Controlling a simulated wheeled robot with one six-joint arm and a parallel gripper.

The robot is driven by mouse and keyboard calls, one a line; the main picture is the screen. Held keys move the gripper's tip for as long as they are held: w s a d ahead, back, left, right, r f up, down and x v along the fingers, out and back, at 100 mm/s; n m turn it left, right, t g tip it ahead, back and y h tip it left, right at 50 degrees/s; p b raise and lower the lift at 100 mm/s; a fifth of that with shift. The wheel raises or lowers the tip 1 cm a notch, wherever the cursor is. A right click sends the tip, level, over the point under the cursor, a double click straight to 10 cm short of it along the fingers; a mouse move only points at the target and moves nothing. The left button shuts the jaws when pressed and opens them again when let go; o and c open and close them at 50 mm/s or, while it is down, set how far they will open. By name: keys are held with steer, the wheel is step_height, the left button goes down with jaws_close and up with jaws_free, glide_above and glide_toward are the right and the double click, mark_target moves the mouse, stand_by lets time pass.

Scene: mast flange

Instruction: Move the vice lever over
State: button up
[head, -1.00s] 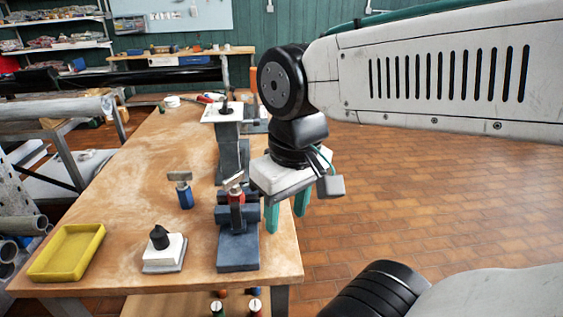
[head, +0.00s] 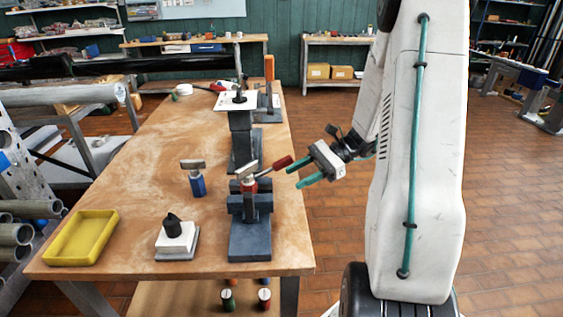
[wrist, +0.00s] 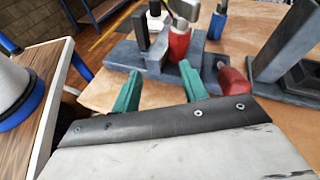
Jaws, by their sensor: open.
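The dark blue-grey vice (head: 249,232) stands at the right front of the table. A red piece with a metal head (head: 247,178) is upright in its jaws. The vice lever (head: 283,163) has a red grip and points right and slightly up, out toward the table's right edge. My gripper (head: 294,177) is open and empty, its green fingers pointing left, close beside the grip. In the wrist view, the red grip (wrist: 233,82) is just right of the right finger, outside the gap between the fingers (wrist: 160,68). I cannot tell whether they touch.
A grey stand with a white plate (head: 236,101) is behind the vice. A blue piece with a metal head (head: 193,182), a white block with a black knob (head: 175,238) and a yellow tray (head: 80,238) lie to the left. Open floor is right of the table (head: 130,180).

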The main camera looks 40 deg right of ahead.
mark_target(278, 162)
steer(key=w+d+f+m+t, duration=0.1)
steer(key=w+d+m+t, duration=0.4)
steer(key=d+m+t, duration=0.15)
steer(key=shift+n+y, duration=0.35)
steer(key=shift+y, duration=0.05)
steer(key=x, duration=0.6)
steer(key=shift+w+a+f, duration=0.15)
steer(key=shift+w+a, duration=0.1)
steer(key=shift+a, duration=0.05)
jaws_close()
